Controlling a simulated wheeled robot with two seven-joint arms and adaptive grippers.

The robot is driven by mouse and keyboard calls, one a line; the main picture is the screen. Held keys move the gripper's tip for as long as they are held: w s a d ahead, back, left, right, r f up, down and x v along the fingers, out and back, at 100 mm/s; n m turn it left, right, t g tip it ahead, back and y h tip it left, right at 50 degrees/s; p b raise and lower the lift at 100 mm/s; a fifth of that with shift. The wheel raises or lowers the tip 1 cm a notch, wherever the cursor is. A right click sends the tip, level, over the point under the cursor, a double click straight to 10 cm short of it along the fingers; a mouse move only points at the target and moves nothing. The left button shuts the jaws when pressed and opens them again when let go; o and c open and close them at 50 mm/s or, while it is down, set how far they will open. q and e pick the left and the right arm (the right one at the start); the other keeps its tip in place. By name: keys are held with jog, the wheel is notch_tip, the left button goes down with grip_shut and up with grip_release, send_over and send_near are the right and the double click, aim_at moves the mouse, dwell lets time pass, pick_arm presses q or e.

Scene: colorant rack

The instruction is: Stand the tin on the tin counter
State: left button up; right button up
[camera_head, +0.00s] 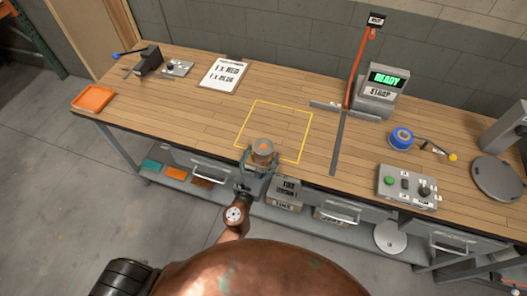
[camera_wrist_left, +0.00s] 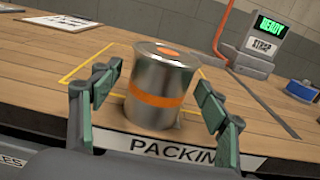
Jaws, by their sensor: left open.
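The tin (camera_wrist_left: 160,84) is a silver can with an orange band and an orange spot on its lid. In the head view the tin (camera_head: 262,147) is at the bench's front edge, by the near side of a yellow outline (camera_head: 282,107). It looks upright on the wood. My left gripper (camera_head: 258,163) is open, and in the left wrist view its green-padded fingers (camera_wrist_left: 160,100) stand on either side of the tin with gaps visible. No label reading "tin counter" is legible, so I cannot tell which place that is. My right gripper is not in view.
An orange post (camera_head: 356,65) and a grey machine reading READY and STRAP (camera_head: 378,92) stand right of the outline. Further right are a blue reel (camera_head: 402,138), a button box (camera_head: 406,186) and a grey disc (camera_head: 497,178).

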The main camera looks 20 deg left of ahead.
pick_arm(q)
jog(key=s+b, duration=0.1)
jog(key=s, duration=0.9)
jog(key=shift+s+a+b, duration=0.15)
jog(key=shift+b, duration=0.2)
